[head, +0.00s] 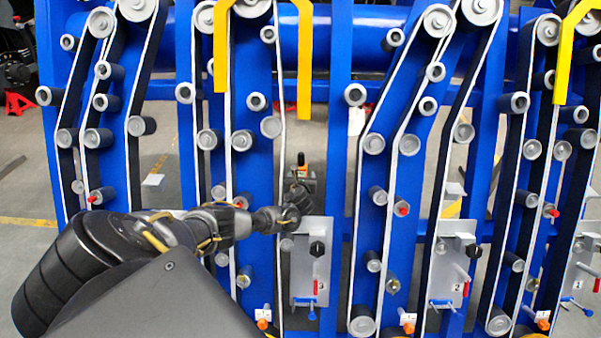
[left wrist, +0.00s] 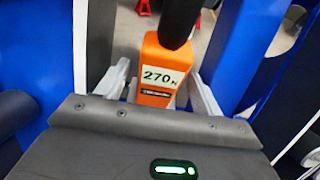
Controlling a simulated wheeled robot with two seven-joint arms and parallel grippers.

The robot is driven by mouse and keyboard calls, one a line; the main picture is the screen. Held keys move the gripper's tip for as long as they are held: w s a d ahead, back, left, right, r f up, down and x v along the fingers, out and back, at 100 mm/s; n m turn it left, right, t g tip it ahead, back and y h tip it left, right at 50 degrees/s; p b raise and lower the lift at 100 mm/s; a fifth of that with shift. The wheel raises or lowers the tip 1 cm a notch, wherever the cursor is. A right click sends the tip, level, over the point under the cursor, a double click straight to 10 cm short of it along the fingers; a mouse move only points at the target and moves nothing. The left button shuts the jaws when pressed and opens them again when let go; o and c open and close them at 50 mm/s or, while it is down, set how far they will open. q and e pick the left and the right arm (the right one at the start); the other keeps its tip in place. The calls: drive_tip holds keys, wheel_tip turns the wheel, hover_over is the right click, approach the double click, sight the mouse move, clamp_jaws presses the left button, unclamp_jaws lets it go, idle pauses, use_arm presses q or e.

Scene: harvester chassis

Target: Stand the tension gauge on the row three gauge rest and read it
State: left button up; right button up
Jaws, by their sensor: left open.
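The orange tension gauge (left wrist: 155,95) stands between the two spread fingers of my left gripper (left wrist: 160,92) in the left wrist view. Its white label reads 270 N, and a dark rounded part covers its top. In the head view the gauge (head: 306,172) is a small orange patch above the grey plate marked 3 (head: 311,265), at the height of the row three gauge rest. The rest itself is mostly hidden behind gauge and gripper, so contact cannot be told. My left gripper (head: 299,187) is open around the gauge. My right gripper is not in view.
Blue uprights with belts and grey rollers flank the gauge on both sides. Plate 3 carries a black knob (head: 317,249) and a red handle (head: 317,287). The plate marked 2 (head: 452,268) stands to the right. Yellow brackets (head: 304,70) hang above.

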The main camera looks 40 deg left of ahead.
use_arm(q)
drive_tip(key=v, duration=0.9)
drive_tip(key=shift+s+d, duration=0.2)
drive_tip(key=shift+s, duration=0.1)
drive_tip(key=shift+r, duration=0.1)
